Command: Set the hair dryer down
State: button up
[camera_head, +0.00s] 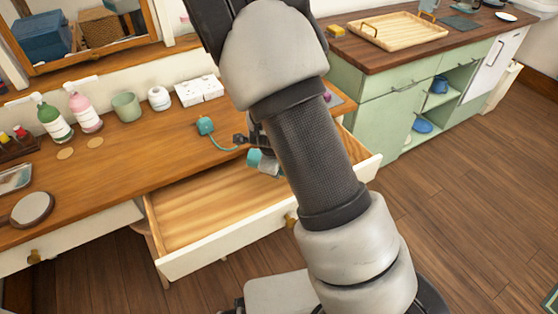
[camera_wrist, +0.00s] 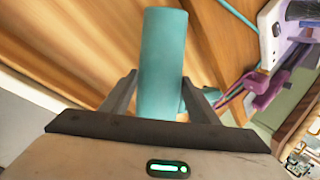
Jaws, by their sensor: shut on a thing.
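The teal hair dryer (camera_head: 264,162) shows in part beside my arm in the head view, over the open drawer (camera_head: 215,205). In the wrist view the teal barrel of the hair dryer (camera_wrist: 163,55) stands between the two fingers of my gripper (camera_wrist: 160,88). My gripper is shut on it. In the head view my arm hides most of my gripper and part of the dryer. A teal cord runs from the dryer's side to a teal plug-like piece (camera_head: 205,125) on the wooden dresser top (camera_head: 150,155). I cannot tell whether the dryer touches the drawer.
The visible drawer floor looks bare. On the dresser stand a green bottle (camera_head: 54,121), a pink bottle (camera_head: 84,108), a green cup (camera_head: 126,106) and a white outlet box (camera_head: 200,90). A round hand mirror (camera_head: 32,208) lies at left. A green cabinet (camera_head: 390,105) stands at right.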

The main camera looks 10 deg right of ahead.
jog(key=shift+f+b, duration=2.75)
jog(key=shift+f, duration=0.35)
jog(key=shift+f+b, duration=0.45)
jog(key=shift+f, duration=0.1)
jog(key=o, duration=1.7)
jog(key=p+v, duration=1)
jog(key=v, duration=0.7)
jog(key=shift+s+r, duration=0.15)
jog(key=shift+s, duration=0.05)
